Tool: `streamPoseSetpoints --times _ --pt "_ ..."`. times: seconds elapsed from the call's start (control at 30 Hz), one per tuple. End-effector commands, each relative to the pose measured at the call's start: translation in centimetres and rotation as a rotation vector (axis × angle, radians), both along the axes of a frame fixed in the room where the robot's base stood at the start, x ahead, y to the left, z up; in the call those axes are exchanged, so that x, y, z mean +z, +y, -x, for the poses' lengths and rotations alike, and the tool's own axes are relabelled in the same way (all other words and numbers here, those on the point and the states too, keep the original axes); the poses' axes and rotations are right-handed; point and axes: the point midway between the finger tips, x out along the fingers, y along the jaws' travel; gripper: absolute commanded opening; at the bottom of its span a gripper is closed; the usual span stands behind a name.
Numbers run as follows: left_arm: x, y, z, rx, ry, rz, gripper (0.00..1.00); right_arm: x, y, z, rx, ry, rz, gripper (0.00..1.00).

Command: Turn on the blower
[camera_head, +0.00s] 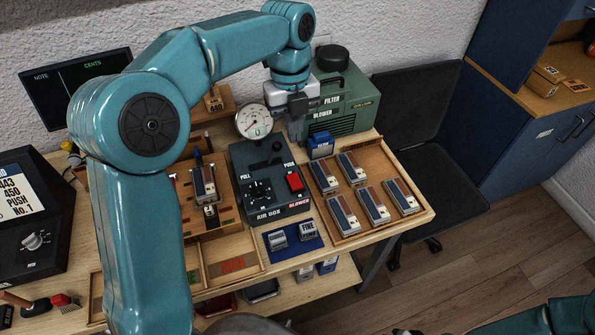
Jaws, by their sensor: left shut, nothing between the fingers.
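The green blower (352,112), labelled FILTER and BLOWER, stands at the back of the bench. The dark air box (268,209) sits in front of it, with a red switch (295,182) on its right side above a red BLOWER label. A black lever and a black knob (259,192) are also on the box. My left gripper (297,128) is shut and empty, in front of the blower's left part and above and behind the red switch, apart from it in the picture. My right arm shows at the bottom right edge; its gripper cannot be made out clearly.
A round gauge (254,122) stands left of my left gripper. A wooden tray (376,222) of several striped blocks lies right of the air box, with a small blue box (321,146) behind. A blue mat (318,243) with metal pieces lies in front. A black chair (440,185) stands at right.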

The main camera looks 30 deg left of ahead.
Motion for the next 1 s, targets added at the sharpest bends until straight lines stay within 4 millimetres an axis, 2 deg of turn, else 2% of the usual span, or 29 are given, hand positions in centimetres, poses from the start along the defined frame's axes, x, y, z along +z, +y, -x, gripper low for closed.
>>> streamPoseSetpoints --times 0.23,0.37,0.8,1.0 --pt "-0.2 -0.2 0.2 0.0 0.001 0.0 0.0 0.0 0.0 0.0 0.001 0.0 0.0 0.43" --pt "-1.3 -0.3 0.2 0.001 0.004 -0.001 0.0 -0.1 0.0 0.0 0.001 0.0 0.0 0.43" --pt "-10.2 -0.9 0.7 0.001 0.005 0.0 0.0 0.1 0.0 0.0 0.001 0.0 0.0 0.43" --pt "-12.9 -1.1 0.8 0.002 0.004 -0.001 0.0 0.5 0.0 0.0 0.001 0.0 0.0 0.43"
